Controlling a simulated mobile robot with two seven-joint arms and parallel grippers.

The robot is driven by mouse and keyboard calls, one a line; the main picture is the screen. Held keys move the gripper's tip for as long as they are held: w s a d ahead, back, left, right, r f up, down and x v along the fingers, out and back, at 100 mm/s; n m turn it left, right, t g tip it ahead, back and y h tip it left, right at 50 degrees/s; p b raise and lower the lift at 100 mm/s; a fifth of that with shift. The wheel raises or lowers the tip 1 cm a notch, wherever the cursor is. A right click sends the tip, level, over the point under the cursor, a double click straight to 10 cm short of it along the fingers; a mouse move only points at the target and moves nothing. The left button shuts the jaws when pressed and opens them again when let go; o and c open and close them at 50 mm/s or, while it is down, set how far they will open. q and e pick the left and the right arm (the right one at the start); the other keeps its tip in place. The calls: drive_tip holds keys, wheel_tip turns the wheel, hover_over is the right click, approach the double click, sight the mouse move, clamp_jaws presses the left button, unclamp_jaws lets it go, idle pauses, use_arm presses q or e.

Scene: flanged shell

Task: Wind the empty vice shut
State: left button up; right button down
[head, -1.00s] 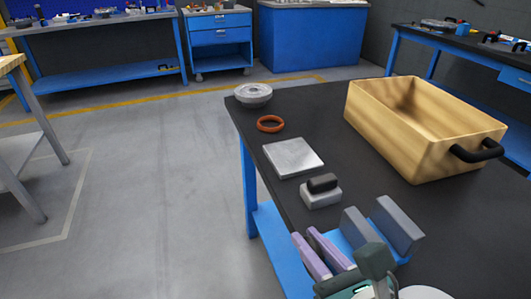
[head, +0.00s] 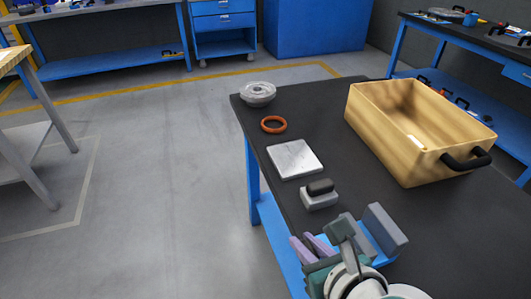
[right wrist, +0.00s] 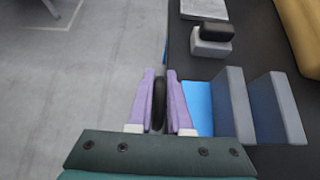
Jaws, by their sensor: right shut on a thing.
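The vice has a blue bed (right wrist: 198,103) and two upright grey jaws, one of which (head: 385,229) shows clearly in the head view. In the right wrist view the near jaw (right wrist: 233,100) and the far jaw (right wrist: 280,105) stand apart, with nothing between them. My right gripper (head: 306,239), with purple fingers, is at the vice's left end. In the right wrist view the gripper (right wrist: 160,76) is shut on a black handle (right wrist: 159,104). The handle's link to the vice is hidden. My left gripper is not in view.
On the dark bench top, a grey block with a black top (head: 319,194), a pale square plate (head: 295,159), an orange ring (head: 273,124) and a grey flanged part (head: 258,93) line the left edge. A wooden box (head: 400,140) with black handle stands behind the vice.

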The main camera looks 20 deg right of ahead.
drive_tip(key=c, duration=0.8)
unclamp_jaws()
drive_tip(key=shift+c, duration=0.2)
drive_tip(key=p+v, duration=0.3)
drive_tip(key=v, duration=0.7)
drive_tip(key=shift+p, duration=0.35)
drive_tip(key=shift+o, duration=0.2)
drive_tip(key=shift+f, duration=0.1)
